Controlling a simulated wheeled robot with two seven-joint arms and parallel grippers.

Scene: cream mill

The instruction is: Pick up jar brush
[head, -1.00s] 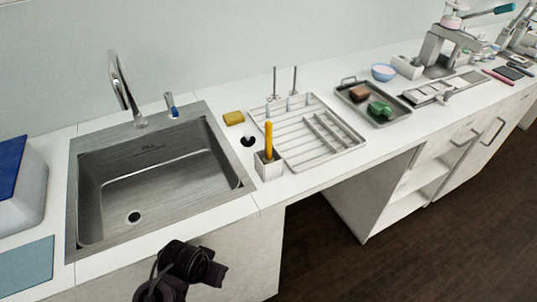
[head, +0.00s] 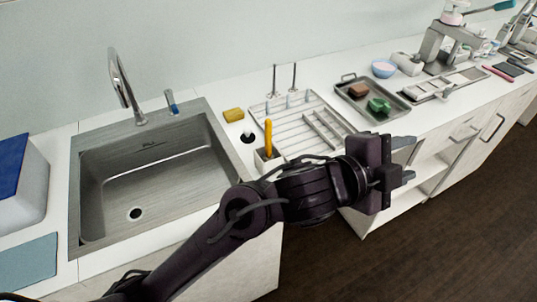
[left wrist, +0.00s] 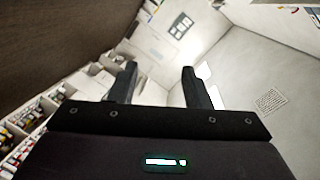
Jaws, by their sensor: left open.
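My left forearm passes just in front of the holder. In the left wrist view the two fingers (left wrist: 158,72) are apart with nothing between them. My right gripper is not in view.
A steel sink (head: 150,190) with a faucet (head: 122,85) lies left. A yellow sponge (head: 234,115) and a white slatted rack (head: 300,120) are near the holder. A metal tray (head: 358,88) holds a brown and a green block. A blue-rimmed bowl (head: 383,69) stands behind.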

